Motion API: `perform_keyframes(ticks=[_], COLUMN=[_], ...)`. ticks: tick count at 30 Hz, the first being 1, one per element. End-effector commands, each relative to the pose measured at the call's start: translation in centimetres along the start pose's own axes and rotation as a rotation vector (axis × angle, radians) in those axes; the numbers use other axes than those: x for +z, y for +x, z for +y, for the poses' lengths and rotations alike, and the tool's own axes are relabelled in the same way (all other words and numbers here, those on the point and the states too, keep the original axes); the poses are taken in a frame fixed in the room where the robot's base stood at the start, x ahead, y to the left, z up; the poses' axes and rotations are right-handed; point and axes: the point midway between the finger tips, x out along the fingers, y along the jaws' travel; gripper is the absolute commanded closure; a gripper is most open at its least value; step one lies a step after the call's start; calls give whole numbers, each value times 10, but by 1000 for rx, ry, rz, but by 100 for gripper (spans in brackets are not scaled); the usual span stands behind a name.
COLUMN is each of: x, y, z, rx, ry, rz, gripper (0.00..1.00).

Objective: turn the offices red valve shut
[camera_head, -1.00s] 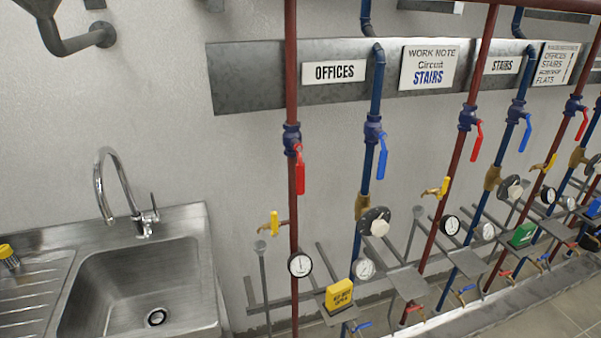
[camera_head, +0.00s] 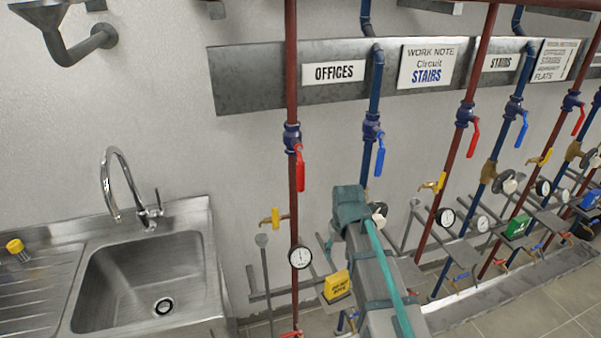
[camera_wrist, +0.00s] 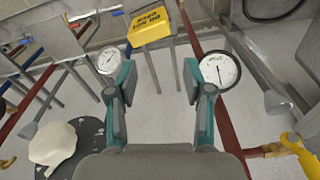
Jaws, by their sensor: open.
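The offices red valve (camera_head: 292,137) sits on the red pipe just below and left of the OFFICES sign (camera_head: 334,72). Its red lever (camera_head: 299,171) hangs down, roughly along the pipe. My gripper (camera_wrist: 158,85) shows in the wrist view with two teal and grey fingers spread apart and nothing between them. In the head view my arm's teal and grey end is low and right of the red lever, apart from it. I cannot make out the fingers there. The offices red valve does not show in the wrist view.
A blue-levered valve (camera_head: 373,130) is on the blue pipe to the right. Below are a yellow tap (camera_head: 272,218), a gauge (camera_head: 300,256) and a yellow tag (camera_head: 337,285), also in the wrist view (camera_wrist: 149,26). A sink (camera_head: 140,285) stands left. More pipes run right.

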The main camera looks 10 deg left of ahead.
Motion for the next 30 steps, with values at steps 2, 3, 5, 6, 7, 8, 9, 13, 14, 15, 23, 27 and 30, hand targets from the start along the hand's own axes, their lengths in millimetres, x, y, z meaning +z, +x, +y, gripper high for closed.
perform_keyframes(ticks=[2, 3, 5, 6, 7, 8, 9, 13, 14, 15, 23, 27, 30], x=[-20, -27, -36, -42, -46, -49, -53, -61, -62, -63, -63, -63, -64], y=[-45, -64, -94, -115, -130, -144, -164, -222, -234, -250, -319, -328, -324], z=[-13, -20, -29, -35, -40, -45, -51, -69, -72, -77, -98, -101, -102], rx=[-2, -3, -5, -6, -7, -9, -10, -16, -17, -19, -28, -30, -30], ry=[-22, -33, -48, -59, -67, -75, -84, -113, -118, -125, -158, -164, -165], rz=[42, 62, 90, 108, 123, 136, 154, 206, 216, 229, 289, 299, 299], gripper=[49, 49, 49, 49, 49, 49, 49, 49, 49, 49, 49, 49, 49])
